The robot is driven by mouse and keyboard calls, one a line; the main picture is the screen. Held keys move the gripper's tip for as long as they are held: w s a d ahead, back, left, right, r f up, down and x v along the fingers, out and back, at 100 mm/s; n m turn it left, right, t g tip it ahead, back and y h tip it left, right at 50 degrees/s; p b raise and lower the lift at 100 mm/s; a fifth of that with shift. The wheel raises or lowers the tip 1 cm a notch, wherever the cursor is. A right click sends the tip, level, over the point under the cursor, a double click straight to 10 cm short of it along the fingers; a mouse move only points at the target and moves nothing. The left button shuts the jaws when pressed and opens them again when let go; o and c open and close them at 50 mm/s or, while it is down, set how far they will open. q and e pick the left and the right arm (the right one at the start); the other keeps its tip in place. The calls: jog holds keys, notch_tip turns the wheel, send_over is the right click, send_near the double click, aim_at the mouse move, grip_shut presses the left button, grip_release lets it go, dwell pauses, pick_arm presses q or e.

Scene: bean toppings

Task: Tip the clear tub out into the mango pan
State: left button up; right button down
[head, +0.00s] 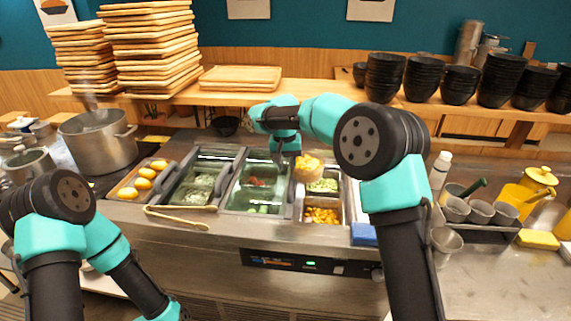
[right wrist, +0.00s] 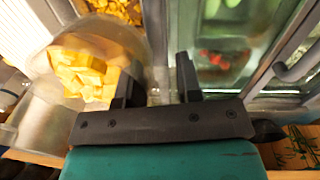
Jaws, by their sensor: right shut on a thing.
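The clear tub (head: 299,176) holds pale yellow cubes (head: 309,163) and is up over the right part of the topping counter. It also shows in the right wrist view (right wrist: 35,65), seen from above with the cubes inside. My right gripper (head: 287,161) is shut on the tub's side; its two dark fingers (right wrist: 157,80) show in the right wrist view. The mango pan (head: 322,215), with orange-yellow cubes, lies at the front right of the counter, nearer the front than the tub. My left arm is at the lower left; its gripper is out of view.
Lidded pans stand left of the mango pan, and a green-filled pan (head: 323,186) lies behind it. Tongs (head: 177,219) lie at the front edge. A steel pot (head: 97,140) is at the left. Black bowls (head: 385,76) line the back shelf.

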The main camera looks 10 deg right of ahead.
jog(key=shift+f, duration=0.2)
